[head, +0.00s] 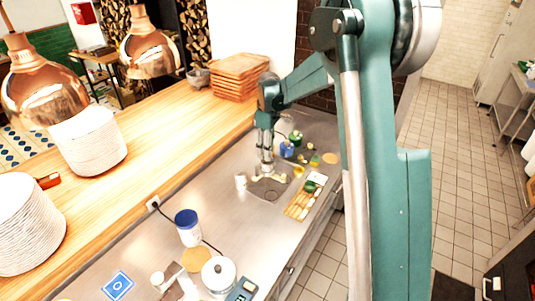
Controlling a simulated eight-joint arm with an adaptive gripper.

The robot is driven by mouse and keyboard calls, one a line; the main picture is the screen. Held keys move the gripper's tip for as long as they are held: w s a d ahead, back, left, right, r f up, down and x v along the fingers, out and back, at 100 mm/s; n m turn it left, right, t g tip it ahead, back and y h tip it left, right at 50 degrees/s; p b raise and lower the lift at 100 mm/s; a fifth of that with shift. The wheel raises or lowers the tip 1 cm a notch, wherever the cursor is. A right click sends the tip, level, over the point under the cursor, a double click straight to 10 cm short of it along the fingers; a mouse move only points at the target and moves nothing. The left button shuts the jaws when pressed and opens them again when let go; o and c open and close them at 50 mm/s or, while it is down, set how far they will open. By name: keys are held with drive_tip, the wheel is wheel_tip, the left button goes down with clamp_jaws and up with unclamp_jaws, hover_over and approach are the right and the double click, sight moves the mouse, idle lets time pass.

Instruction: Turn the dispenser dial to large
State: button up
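My gripper (267,170) points down over the far part of the steel counter, above a dark recessed patch (268,190). Its fingers are small and partly lost against pale pieces there, so I cannot tell whether they are open or shut. I cannot clearly make out the dispenser's dial or its markings. A white container with a blue top (188,228) stands on the nearer counter. A small white cup (240,182) stands just left of my gripper.
A wooden tray (303,201) lies right of my gripper, with small blue and green items behind. A white lidded pot (218,273) and a blue card (118,286) are nearer. Plate stacks (88,142) and wooden boards (240,77) stand on the wooden shelf. Copper lamps (150,55) hang at left.

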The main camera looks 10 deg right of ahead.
drive_tip(key=shift+f, duration=1)
drive_tip(key=c, duration=0.9)
